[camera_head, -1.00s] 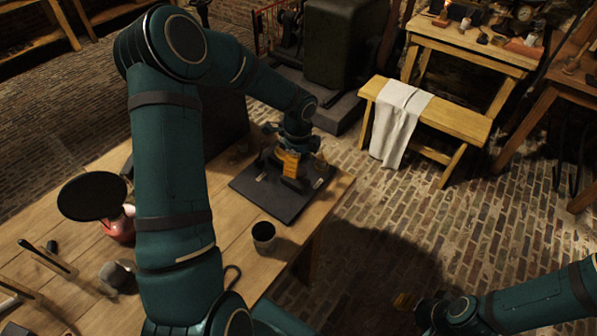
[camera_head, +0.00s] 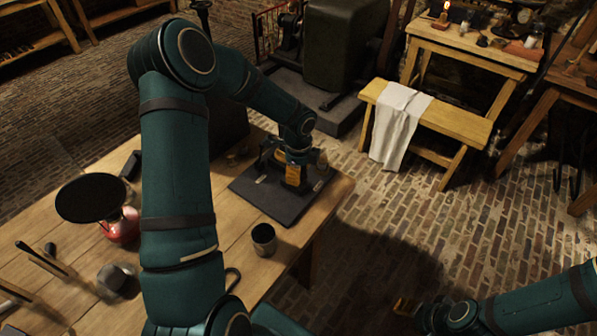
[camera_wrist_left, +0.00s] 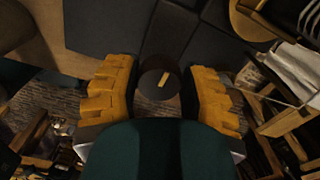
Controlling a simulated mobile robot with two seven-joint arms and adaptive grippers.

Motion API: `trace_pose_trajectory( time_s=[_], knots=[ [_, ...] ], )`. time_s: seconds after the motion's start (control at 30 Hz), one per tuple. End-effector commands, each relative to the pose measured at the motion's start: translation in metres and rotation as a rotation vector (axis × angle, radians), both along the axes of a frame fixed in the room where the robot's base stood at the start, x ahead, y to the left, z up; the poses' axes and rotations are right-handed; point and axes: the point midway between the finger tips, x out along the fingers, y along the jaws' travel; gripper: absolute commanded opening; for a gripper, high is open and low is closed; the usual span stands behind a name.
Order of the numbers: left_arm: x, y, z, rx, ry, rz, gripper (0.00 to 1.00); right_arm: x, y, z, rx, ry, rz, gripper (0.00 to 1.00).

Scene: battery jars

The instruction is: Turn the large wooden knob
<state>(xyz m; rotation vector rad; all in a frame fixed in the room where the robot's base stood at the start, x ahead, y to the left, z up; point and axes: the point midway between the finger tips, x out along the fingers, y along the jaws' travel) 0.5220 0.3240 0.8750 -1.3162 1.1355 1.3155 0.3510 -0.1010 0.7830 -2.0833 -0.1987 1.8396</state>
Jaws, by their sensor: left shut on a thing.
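My left gripper (camera_head: 293,178) is over the dark board (camera_head: 262,200) near the far corner of the workbench, its fingers pointing down. In the left wrist view its two yellow-padded fingers (camera_wrist_left: 162,92) stand on either side of a round, dark-looking knob (camera_wrist_left: 150,84) with a small tan bar on its face. The gripper is shut on this knob. In the head view the knob is hidden behind the gripper and wrist. My right gripper (camera_head: 408,306) is low at the right, away from the bench; its jaws are too dark and small to judge.
A dark cup (camera_head: 263,240) stands on the bench in front of the board. A black round plate on a red base (camera_head: 122,226) and several hand tools lie to the left. A bench with a white cloth (camera_head: 399,120) stands on the brick floor beyond.

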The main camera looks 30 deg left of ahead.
Motion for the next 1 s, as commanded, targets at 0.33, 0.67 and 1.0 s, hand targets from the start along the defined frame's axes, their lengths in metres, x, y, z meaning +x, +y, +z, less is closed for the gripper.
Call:
trace_pose_trajectory(
  time_s=[0.33,0.67,1.0],
  knots=[
    [-0.001,0.0,-0.001,0.0,0.001,0.069,0.08,-0.001,0.0,-0.003,0.0,0.002,0.001,0.47],
    [-0.002,-0.001,-0.002,0.001,0.0,0.316,0.08,-0.003,0.001,-0.012,0.002,0.007,0.006,0.47],
    [-0.003,-0.002,-0.002,0.0,0.001,0.64,0.08,-0.007,0.001,-0.022,0.003,0.015,0.012,0.47]
  ],
)
